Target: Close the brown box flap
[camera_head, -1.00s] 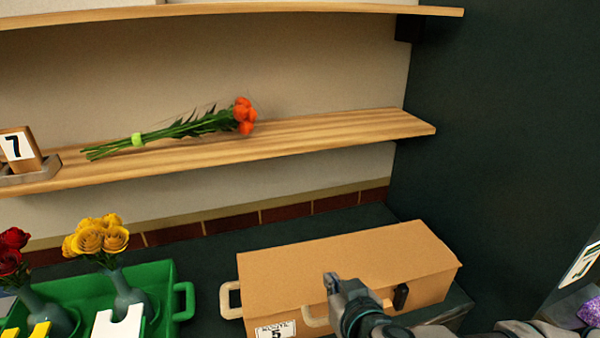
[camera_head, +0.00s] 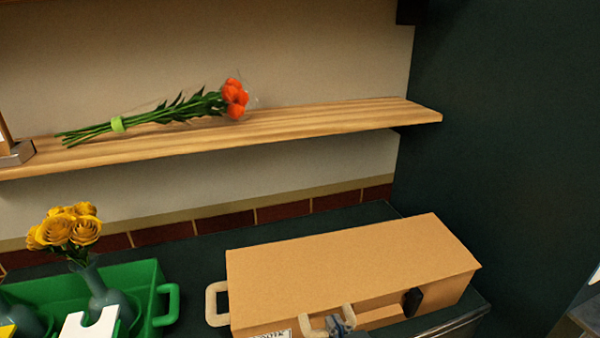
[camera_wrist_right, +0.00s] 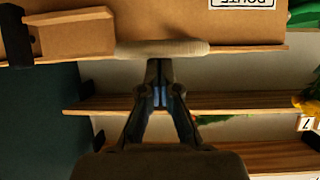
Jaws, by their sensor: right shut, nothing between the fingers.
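The brown box (camera_head: 340,272) stands on the dark counter in the head view. Its top flap (camera_head: 350,262) lies over the box, its right end jutting slightly past the side; I cannot tell if it sits fully down. A pale handle (camera_head: 327,322) and a black latch (camera_head: 412,302) are on the front. My right gripper (camera_head: 345,322) is shut and empty, low at the front handle. In the right wrist view the shut fingertips (camera_wrist_right: 161,72) are close to the handle (camera_wrist_right: 162,48); contact is unclear. My left gripper is not in view.
A green tray (camera_head: 168,305) with yellow roses (camera_head: 68,228) in a vase stands left of the box. An orange bouquet (camera_head: 170,108) lies on the wooden shelf (camera_head: 300,128) above. A dark wall (camera_head: 510,130) rises at the right. The counter behind the box is clear.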

